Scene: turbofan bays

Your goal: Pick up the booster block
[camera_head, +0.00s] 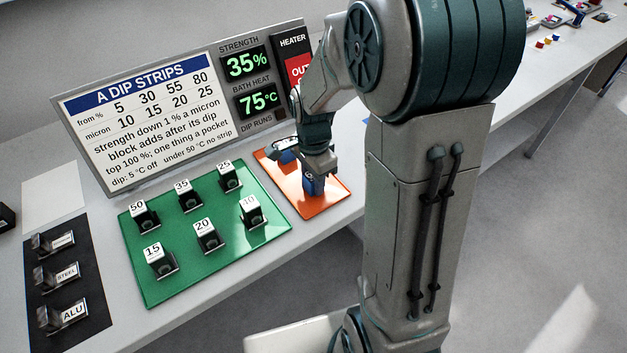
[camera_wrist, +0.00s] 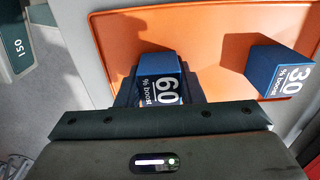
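A blue block marked "60 % boost" (camera_wrist: 160,82) stands at the near edge of the orange mat, between the dark fingers of my gripper (camera_wrist: 158,98). The fingers lie close along its sides; whether they press on it is hidden. A second blue block marked "30 % boost" (camera_wrist: 280,70) stands on the mat to the right, apart from my gripper. In the head view my gripper (camera_head: 314,176) points down over the orange mat (camera_head: 333,203) with a blue block (camera_head: 312,187) at its fingertips. Another blue piece shows behind my wrist, partly covered.
A green mat (camera_head: 165,285) with several numbered blocks lies left of the orange mat. A black mat (camera_head: 92,337) with labelled pieces is farther left. A sign board (camera_head: 145,120) with displays reading 35% and 75 °C stands behind. The table's front edge is close.

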